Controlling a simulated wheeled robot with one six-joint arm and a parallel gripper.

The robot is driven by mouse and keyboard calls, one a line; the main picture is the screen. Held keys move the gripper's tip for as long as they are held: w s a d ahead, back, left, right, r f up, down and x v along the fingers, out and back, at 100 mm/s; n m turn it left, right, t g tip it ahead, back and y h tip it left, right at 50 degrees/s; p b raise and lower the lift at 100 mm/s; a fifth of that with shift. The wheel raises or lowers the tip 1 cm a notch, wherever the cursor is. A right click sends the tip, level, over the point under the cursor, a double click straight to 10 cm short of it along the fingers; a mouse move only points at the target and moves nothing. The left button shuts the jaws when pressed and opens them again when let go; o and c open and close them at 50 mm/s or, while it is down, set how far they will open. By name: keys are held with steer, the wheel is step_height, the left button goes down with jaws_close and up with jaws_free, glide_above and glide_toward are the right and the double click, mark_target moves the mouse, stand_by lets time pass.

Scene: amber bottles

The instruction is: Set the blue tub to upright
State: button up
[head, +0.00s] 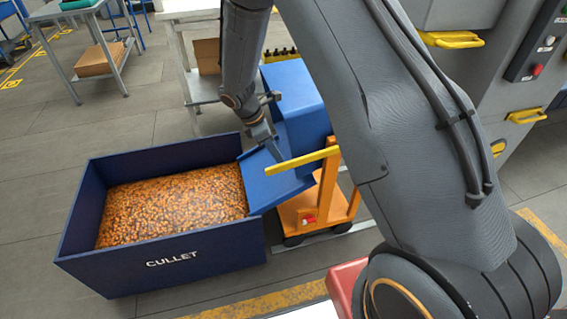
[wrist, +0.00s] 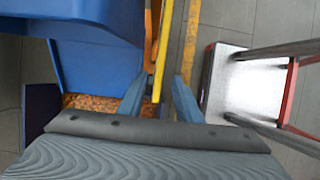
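The blue tub (head: 298,100) is tipped on an orange wheeled cart (head: 309,209), its sloping lip reaching over the near right side of the dark blue cullet bin (head: 160,258). A yellow bar (head: 303,162) sticks out beside the tub. My gripper (head: 277,155) is at this bar, close to the tub's lip. In the wrist view the tub (wrist: 98,75) fills the upper left, and the yellow bar (wrist: 161,55) runs between my two spread fingers, with gaps visible beside it. Contact with the bar cannot be told.
The bin holds amber cullet (head: 175,208). A grey table (head: 200,90) with a cardboard box stands behind the cart. A grey machine with yellow handles (head: 452,40) is at the right. Grey floor is open at the left.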

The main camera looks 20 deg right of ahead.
mark_target(284, 163)
steer(key=shift+p+x, duration=0.65)
steer(key=shift+x, duration=3.2)
jaws_close()
